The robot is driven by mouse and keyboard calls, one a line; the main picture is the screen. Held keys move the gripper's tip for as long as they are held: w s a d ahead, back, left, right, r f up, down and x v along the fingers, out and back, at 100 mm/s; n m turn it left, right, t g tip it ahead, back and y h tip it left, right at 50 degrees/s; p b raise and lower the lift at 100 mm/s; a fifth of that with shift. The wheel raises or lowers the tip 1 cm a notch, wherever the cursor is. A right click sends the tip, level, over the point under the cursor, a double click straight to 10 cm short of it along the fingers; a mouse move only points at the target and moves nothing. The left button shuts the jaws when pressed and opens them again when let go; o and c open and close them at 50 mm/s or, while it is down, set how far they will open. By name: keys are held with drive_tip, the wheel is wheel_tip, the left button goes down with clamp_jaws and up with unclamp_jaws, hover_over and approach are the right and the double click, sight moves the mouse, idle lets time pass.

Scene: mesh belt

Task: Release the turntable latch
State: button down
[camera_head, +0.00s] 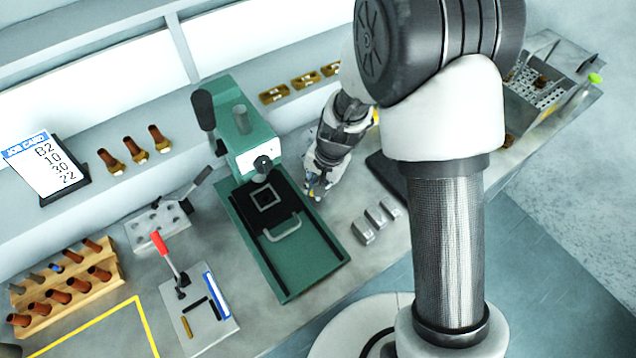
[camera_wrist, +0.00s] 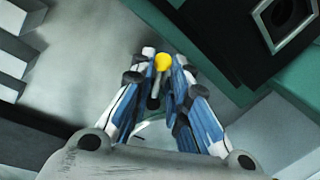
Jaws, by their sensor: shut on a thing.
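My gripper (camera_head: 316,188) is beside the right edge of the green press, low over the bench. In the wrist view my gripper (camera_wrist: 164,66) has its two blue and white fingers close together on a small latch with a yellow round knob (camera_wrist: 162,62). A dark stem shows below the knob, between the fingers. The latch's base is hidden by the fingers. In the head view the latch is too small to make out clearly. The green press (camera_head: 256,155) carries a black turntable plate (camera_head: 266,200) with a square frame and a pale handle.
Several metal blocks (camera_head: 376,220) stand on the bench right of the press. A red-handled lever fixture (camera_head: 163,245), a wooden rack (camera_head: 108,262) with brown pieces and a job card (camera_head: 46,163) are at the left.

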drive_tip(key=c, duration=1.8)
unclamp_jaws()
drive_tip(key=shift+o, duration=0.2)
wheel_tip(320, 180, up, 12)
drive_tip(key=s+d, duration=0.1)
drive_tip(key=d, duration=0.1)
drive_tip(key=s+d+r+n+t+h, duration=0.1)
drive_tip(key=s+d+r+n, duration=0.1)
drive_tip(key=s+d+r, duration=0.4)
drive_tip(key=s+d+r+n+t+h+b, duration=0.1)
drive_tip(key=s+d+r, duration=0.5)
drive_tip(key=s, duration=0.8)
wheel_tip(320, 180, up, 2)
drive_tip(key=shift+d+r+n+t, duration=0.15)
drive_tip(key=shift+n+t, duration=0.65)
drive_tip(key=shift+n, duration=0.4)
